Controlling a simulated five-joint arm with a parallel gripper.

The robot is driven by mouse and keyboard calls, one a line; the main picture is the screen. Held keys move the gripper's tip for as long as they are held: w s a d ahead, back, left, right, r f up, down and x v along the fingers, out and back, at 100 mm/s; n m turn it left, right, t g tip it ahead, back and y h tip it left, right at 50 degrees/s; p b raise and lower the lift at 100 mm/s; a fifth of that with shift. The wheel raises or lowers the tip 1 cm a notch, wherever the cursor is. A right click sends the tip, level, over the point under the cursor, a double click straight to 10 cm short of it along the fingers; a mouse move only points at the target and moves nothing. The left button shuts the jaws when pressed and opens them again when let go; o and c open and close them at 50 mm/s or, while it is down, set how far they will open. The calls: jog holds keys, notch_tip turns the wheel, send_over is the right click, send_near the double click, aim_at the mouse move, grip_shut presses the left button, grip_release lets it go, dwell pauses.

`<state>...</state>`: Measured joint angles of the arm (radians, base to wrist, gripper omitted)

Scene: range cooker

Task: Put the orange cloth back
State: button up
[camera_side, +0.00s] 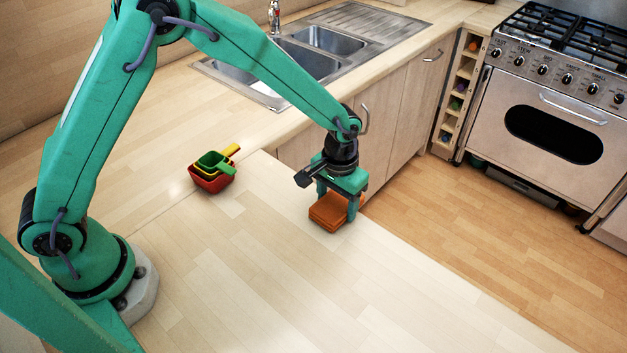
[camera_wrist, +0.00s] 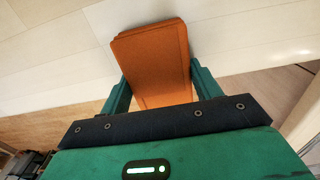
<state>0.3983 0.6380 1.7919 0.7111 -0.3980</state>
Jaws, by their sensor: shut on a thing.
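The orange cloth (camera_side: 328,212) is a folded, flat rectangular stack near the counter's edge in the side view. My gripper (camera_side: 338,203) points down over it and is shut on it. In the wrist view the cloth (camera_wrist: 155,60) sits between the two green fingers of my gripper (camera_wrist: 158,92), and its far part extends beyond them. I cannot tell whether the cloth touches the counter or hangs just above it.
Nested red, yellow and green measuring cups (camera_side: 212,172) stand on the counter to the left. A sink (camera_side: 318,62) lies behind, and a range cooker (camera_side: 560,100) stands at the right. The pale counter (camera_side: 260,270) in front is clear; its edge drops to the wooden floor (camera_side: 470,215).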

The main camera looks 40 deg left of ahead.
aim_at(337, 202)
jog(key=shift+f, duration=0.1)
jog(key=o, duration=1)
jog(key=shift+c, duration=0.2)
notch_tip(337, 202, up, 12)
dwell(0.6)
